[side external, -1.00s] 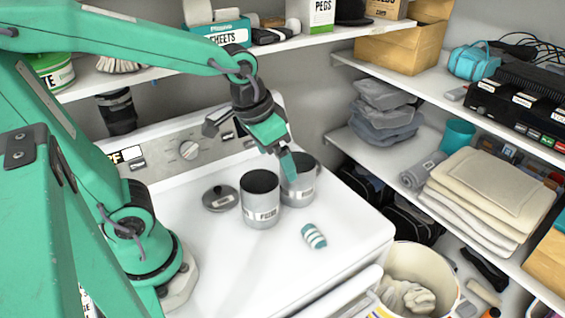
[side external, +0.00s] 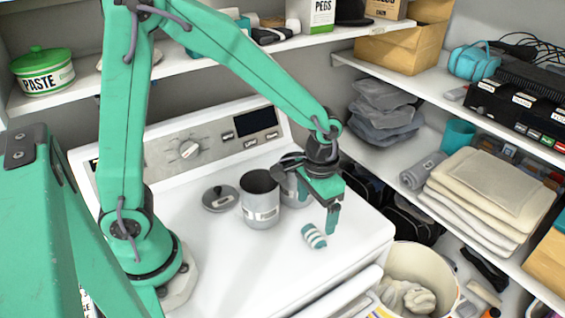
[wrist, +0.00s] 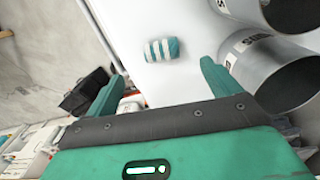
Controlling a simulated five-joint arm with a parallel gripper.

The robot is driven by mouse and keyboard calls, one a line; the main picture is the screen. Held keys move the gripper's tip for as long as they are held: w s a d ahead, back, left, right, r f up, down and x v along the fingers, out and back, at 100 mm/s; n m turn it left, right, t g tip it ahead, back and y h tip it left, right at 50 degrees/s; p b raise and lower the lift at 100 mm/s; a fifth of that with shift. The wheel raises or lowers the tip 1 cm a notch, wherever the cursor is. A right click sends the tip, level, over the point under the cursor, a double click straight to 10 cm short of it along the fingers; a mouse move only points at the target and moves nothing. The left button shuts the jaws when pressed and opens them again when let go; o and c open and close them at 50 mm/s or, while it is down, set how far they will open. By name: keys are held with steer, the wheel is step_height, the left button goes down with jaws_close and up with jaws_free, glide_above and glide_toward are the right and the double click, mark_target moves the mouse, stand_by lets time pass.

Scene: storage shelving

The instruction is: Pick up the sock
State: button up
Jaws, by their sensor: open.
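The sock (side external: 313,236) is a small rolled bundle with teal and white stripes, lying on the white machine top in front of the two grey canisters. It also shows in the wrist view (wrist: 161,49), ahead of the fingers and roughly between their lines. My gripper (side external: 330,226) is above the machine top, just to the right of the sock, with its visible fingertip pointing down. In the wrist view its two fingers (wrist: 158,80) are spread wide with nothing between them.
Two grey canisters, the front one (side external: 260,200) open, stand close behind and left of the sock; the rear one is partly hidden by my gripper. A dark lid (side external: 220,199) lies left of them. A white bucket (side external: 445,292) stands below the machine's right edge. The front top is clear.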

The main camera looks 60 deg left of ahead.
mark_target(313, 234)
steer(key=shift+f, duration=0.1)
steer(key=shift+f, duration=1.2)
steer(key=shift+f, duration=2.6)
steer(key=c, duration=1.1)
steer(key=shift+o, duration=0.2)
steer(key=shift+r, duration=0.15)
